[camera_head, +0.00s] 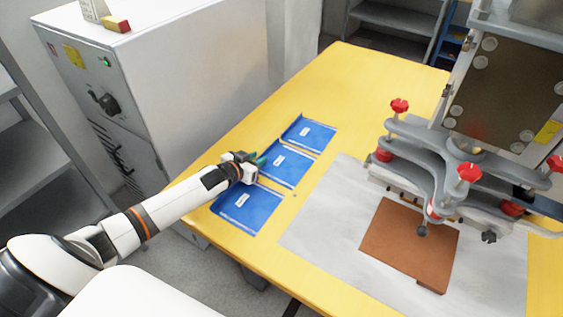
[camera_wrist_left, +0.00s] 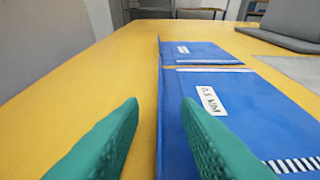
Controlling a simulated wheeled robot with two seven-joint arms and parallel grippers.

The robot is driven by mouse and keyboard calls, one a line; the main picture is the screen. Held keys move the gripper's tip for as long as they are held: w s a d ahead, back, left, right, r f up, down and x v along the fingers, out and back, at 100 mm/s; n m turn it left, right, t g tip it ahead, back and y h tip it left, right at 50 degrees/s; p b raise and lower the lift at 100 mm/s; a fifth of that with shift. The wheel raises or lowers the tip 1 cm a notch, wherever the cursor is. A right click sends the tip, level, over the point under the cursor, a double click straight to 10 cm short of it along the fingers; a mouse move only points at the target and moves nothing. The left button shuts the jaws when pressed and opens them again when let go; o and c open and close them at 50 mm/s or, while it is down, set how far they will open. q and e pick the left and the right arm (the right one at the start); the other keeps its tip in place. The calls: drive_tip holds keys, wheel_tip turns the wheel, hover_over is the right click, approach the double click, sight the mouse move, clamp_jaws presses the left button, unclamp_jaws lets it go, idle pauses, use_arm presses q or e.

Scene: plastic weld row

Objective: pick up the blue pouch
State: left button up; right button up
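Three flat blue pouches with white labels lie in a row on the yellow table: a near pouch (camera_head: 243,214), a middle pouch (camera_head: 290,172) and a far pouch (camera_head: 318,134). My left gripper (camera_head: 262,161) is at the left edge of the middle pouch. In the left wrist view its green fingers (camera_wrist_left: 161,108) are apart with nothing held between them. There, the left finger is over bare table and the right finger overlaps a blue pouch (camera_wrist_left: 245,95); I cannot tell whether it touches. Another pouch (camera_wrist_left: 215,52) lies beyond. My right gripper is out of view.
The yellow table (camera_head: 350,65) is bare beyond the pouches. A grey sheet (camera_head: 315,225) lies to their right, with a brown plate (camera_head: 400,240) and a clamping machine with red knobs (camera_head: 425,140). A white cabinet (camera_head: 190,80) stands left of the table.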

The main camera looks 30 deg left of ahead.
use_arm(q)
clamp_jaws()
